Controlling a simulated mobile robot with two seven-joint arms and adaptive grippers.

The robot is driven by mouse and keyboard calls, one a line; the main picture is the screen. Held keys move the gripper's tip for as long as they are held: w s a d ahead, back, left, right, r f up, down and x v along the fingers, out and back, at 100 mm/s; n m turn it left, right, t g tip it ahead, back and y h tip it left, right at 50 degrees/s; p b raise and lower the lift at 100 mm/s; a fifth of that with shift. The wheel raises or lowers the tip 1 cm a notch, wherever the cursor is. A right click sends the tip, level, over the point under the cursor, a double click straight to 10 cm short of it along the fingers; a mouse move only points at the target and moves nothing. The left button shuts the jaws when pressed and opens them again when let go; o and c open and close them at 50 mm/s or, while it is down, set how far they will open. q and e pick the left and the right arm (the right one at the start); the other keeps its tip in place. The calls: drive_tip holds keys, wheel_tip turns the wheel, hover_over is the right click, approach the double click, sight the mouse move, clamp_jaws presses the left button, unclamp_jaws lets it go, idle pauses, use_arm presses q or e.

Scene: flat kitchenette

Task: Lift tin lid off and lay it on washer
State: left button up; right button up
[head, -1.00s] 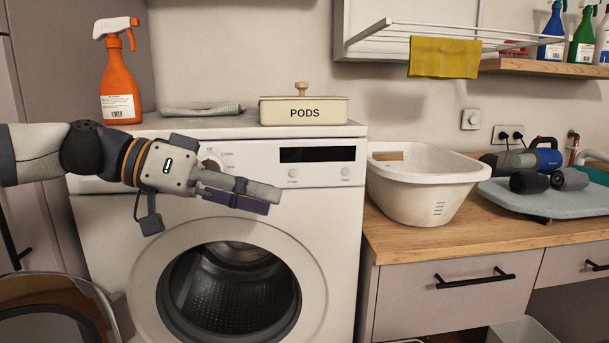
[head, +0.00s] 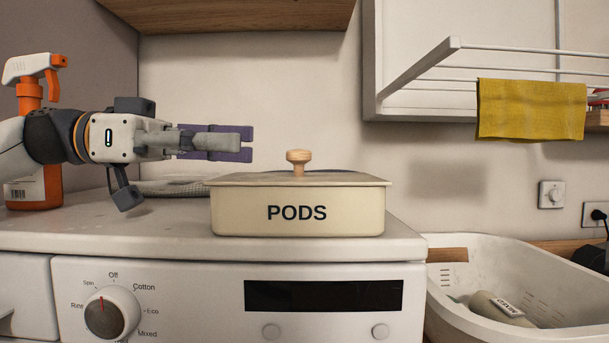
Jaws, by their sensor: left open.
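The cream tin (head: 240,211) marked PODS stands on top of the white washer (head: 110,222). Its flat lid (head: 345,179) with a round wooden knob (head: 299,160) sits on the tin. My left gripper (head: 250,145) comes in from the left, with its purple-padded fingers pointing right. It is open and empty, a little left of the knob and above the lid's left end, not touching it. My right gripper does not show.
An orange spray bottle (head: 34,188) stands behind my left arm. A white basket (head: 480,262) stands to the right, below a rack with a yellow cloth (head: 531,110). The washer top's front left is clear.

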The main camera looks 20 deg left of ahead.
sight(299, 157)
use_arm(q)
drive_tip(key=x, duration=0.8)
drive_tip(key=shift+d+f, duration=0.2)
drive_tip(key=shift+d, duration=0.15)
clamp_jaws()
